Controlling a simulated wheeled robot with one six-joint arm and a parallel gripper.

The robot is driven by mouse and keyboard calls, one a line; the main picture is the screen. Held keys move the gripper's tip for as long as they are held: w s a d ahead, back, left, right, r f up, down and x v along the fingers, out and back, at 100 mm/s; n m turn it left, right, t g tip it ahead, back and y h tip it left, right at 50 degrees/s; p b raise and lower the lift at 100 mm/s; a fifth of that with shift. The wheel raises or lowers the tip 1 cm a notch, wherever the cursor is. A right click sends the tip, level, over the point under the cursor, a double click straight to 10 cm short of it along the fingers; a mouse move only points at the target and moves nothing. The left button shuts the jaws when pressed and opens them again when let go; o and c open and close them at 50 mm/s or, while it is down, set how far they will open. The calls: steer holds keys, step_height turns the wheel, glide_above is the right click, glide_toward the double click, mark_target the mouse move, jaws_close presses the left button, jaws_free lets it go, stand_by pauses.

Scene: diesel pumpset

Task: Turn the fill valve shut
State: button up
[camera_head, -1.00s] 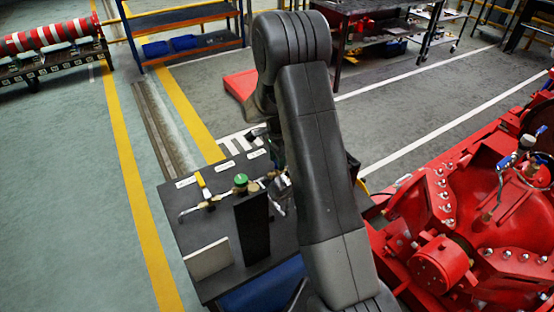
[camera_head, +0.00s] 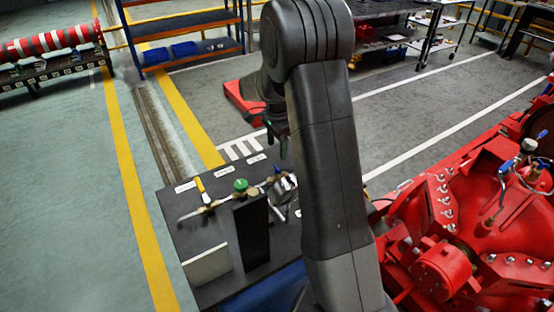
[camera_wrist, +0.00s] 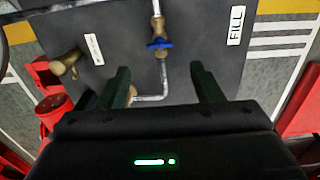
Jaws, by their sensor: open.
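The fill valve (camera_wrist: 159,45) has a brass body and a blue handle on a pipe, and it shows in the wrist view at upper centre. A white label reading FILL (camera_wrist: 236,26) is to its right on the dark panel. My gripper (camera_wrist: 162,82) is open, its two dark fingers well apart, with the pipe running between them. The valve lies beyond the fingertips, and nothing is held. In the head view a blue spot among the fittings (camera_head: 277,170) lies left of my arm, below my gripper.
The dark bench top (camera_head: 190,235) also carries a yellow-handled valve (camera_head: 201,187), a green knob (camera_head: 240,185), a black upright plate (camera_head: 252,230) and a pale block (camera_head: 207,264). Red machinery (camera_head: 440,265) stands close on the right. The floor to the left is clear.

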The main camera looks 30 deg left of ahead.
step_height(320, 180, up, 6)
glide_above(277, 170)
steer(key=shift+w+a+f, duration=0.1)
steer(key=shift+w+f, duration=0.1)
step_height(277, 170, down, 14)
steer(key=shift+r+p, duration=0.1)
steer(key=shift+p, duration=0.55)
stand_by(0.3)
